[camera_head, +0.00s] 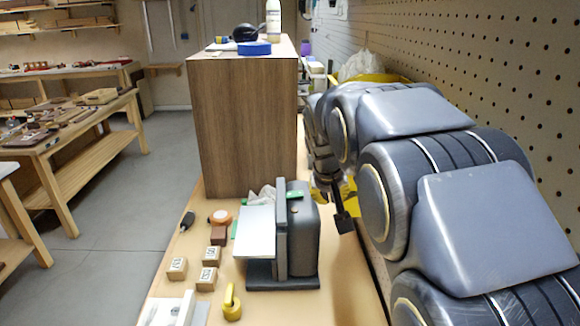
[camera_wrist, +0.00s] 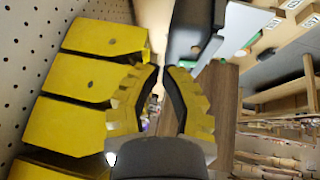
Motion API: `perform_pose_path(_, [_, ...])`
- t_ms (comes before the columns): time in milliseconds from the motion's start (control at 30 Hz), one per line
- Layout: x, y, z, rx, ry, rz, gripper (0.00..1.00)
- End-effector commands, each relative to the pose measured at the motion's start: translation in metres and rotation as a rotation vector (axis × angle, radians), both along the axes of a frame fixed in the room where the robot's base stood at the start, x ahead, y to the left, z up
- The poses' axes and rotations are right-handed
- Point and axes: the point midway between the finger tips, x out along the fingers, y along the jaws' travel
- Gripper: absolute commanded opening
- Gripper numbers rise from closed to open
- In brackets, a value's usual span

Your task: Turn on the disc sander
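The disc sander (camera_head: 302,235) stands on the bench, a dark grey body on a flat base with an upright disc and a light grey work table (camera_head: 256,232) on its left. A small green patch (camera_head: 296,194) shows on its top; I cannot tell whether it is the switch. My gripper (camera_head: 343,220) is just right of the sander, apart from it and partly hidden by my arm. The sander's dark body (camera_wrist: 187,30) shows beyond the fingertips there.
A tall wooden cabinet (camera_head: 240,125) stands behind the sander. Yellow bins (camera_wrist: 75,77) line the pegboard side. Bare bench lies right of the sander.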

Motion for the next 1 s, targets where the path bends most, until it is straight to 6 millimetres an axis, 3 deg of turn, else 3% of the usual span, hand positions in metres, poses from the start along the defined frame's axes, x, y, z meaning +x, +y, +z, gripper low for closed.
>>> perform_pose_path(33, [0.024,0.007,-0.001,-0.004,-0.040,0.013,0.00])
perform_pose_path(100, [0.052,0.016,0.001,-0.005,-0.096,0.031,0.00])
perform_pose_path(200, [0.084,0.030,0.003,-0.002,-0.169,0.055,0.00])
perform_pose_path(333, [0.110,0.043,0.003,0.003,-0.228,0.078,0.00])
perform_pose_path(500, [0.124,0.051,0.005,0.007,-0.263,0.091,0.00])
perform_pose_path(1000, [0.132,0.050,-0.004,0.008,-0.262,0.090,0.00])
